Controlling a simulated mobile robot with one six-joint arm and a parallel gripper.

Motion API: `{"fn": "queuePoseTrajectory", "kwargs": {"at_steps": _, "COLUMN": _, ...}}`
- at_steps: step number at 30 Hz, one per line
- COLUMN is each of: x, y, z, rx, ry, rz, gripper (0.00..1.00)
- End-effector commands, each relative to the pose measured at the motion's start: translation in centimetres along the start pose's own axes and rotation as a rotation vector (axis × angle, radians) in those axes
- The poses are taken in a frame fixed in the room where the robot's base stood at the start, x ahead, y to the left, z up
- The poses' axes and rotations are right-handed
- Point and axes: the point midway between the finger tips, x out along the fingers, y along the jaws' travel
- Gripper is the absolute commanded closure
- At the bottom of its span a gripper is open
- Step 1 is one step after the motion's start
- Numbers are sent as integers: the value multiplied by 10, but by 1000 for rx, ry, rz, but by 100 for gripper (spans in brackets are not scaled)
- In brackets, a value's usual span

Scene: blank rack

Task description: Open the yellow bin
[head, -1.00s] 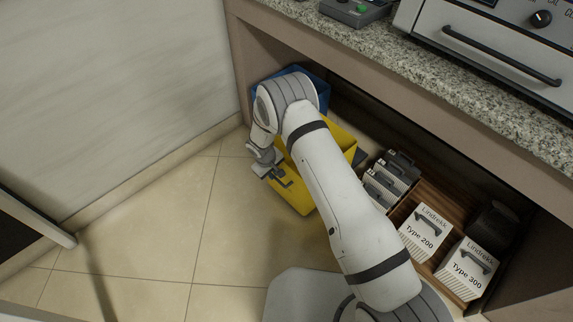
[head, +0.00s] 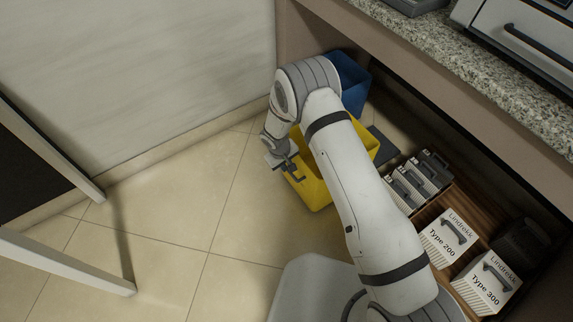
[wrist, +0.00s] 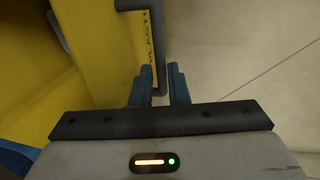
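The yellow bin (head: 315,190) stands on the floor under the counter, partly hidden behind my arm in the head view. In the wrist view its yellow wall (wrist: 95,45) fills the left side, and a dark bar handle (wrist: 159,50) runs beside a lettered yellow face. My gripper (wrist: 159,80) has its two fingers close together on either side of the lower end of this handle. It appears shut on the bar. In the head view my gripper (head: 286,172) is at the bin's near left side.
A blue bin (head: 352,85) stands behind the yellow one. To the right are grey cases (head: 418,178) and white boxes (head: 447,238) on a wooden board. The wall is at upper left, and white-edged panels (head: 70,262) stand at left. Tiled floor between is clear.

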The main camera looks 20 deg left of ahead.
Motion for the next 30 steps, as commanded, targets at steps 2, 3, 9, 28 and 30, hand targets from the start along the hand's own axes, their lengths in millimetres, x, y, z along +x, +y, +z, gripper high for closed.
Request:
{"fn": "queuePoseTrajectory", "kwargs": {"at_steps": 2, "x": 0, "y": 0, "z": 0, "rx": 0, "ry": 0, "rz": 0, "gripper": 79}}
{"fn": "queuePoseTrajectory", "kwargs": {"at_steps": 3, "x": 0, "y": 0, "z": 0, "rx": 0, "ry": -1, "rz": 0, "gripper": 75}}
{"fn": "queuePoseTrajectory", "kwargs": {"at_steps": 9, "x": 0, "y": 0, "z": 1, "rx": 0, "ry": -2, "rz": 0, "gripper": 67}}
{"fn": "queuePoseTrajectory", "kwargs": {"at_steps": 28, "x": -71, "y": 1, "z": 0, "rx": 0, "ry": -1, "rz": 0, "gripper": 67}}
{"fn": "queuePoseTrajectory", "kwargs": {"at_steps": 30, "x": -75, "y": 1, "z": 0, "rx": 1, "ry": -2, "rz": 0, "gripper": 67}}
